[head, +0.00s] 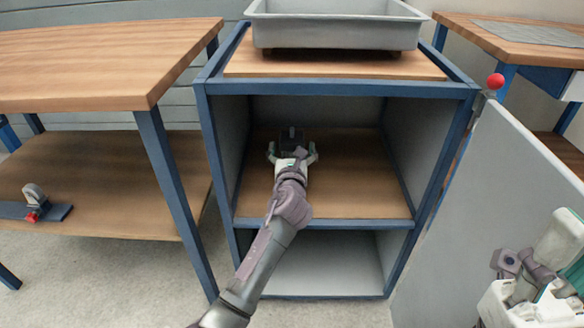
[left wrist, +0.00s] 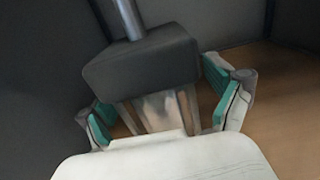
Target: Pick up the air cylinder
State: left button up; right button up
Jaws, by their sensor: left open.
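The air cylinder, a dark grey block with a metal rod, stands on the wooden middle shelf of the blue-framed cabinet. It shows in the left wrist view (left wrist: 142,62) and as a small dark shape in the head view (head: 291,136). My left gripper (head: 292,152) reaches into the cabinet and is open. In the left wrist view its teal-padded fingers (left wrist: 160,105) are spread on either side of the cylinder's near end. I cannot tell whether they touch it. My right gripper (head: 540,268) is partly in view at the lower right, with its fingers unclear.
A grey tray (head: 335,30) sits on the cabinet top. The cabinet's side walls and blue posts (head: 222,180) frame the opening. A wooden workbench (head: 100,65) stands at left.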

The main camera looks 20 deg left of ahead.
pick_arm(q)
jog(key=shift+w+a+r, duration=0.1)
jog(key=shift+w, duration=0.3)
jog(key=shift+c, duration=0.2)
jog(key=c, duration=1.6)
jog(key=shift+r, duration=0.15)
grip_shut()
jog(key=shift+r, duration=0.1)
